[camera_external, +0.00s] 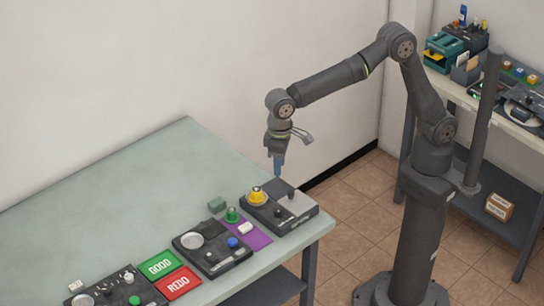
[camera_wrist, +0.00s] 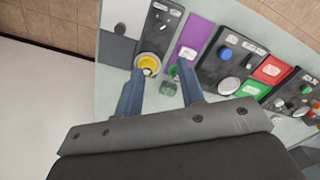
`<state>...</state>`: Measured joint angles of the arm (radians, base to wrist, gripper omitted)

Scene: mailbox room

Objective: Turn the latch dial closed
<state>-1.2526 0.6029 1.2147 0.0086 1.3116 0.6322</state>
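A yellow round dial (camera_external: 257,196) sits on a dark box (camera_external: 262,212) with a grey plate, at the right end of the table. Neither view labels it readably as the latch dial. The box also carries small black knobs. In the wrist view the yellow dial (camera_wrist: 148,60) shows just beyond my fingertips, nearer the left finger. My gripper (camera_external: 278,174) points down above the far side of the box, apart from it. In the wrist view my gripper (camera_wrist: 157,78) has its two blue fingers spread with nothing held between them.
A small green block (camera_external: 217,204), a green knob (camera_external: 231,215) and a purple mat (camera_external: 259,238) lie beside the box. A second dark panel (camera_external: 212,262), GOOD (camera_external: 160,265) and REDO (camera_external: 178,282) cards stand further left. The table's back area (camera_external: 120,190) is clear.

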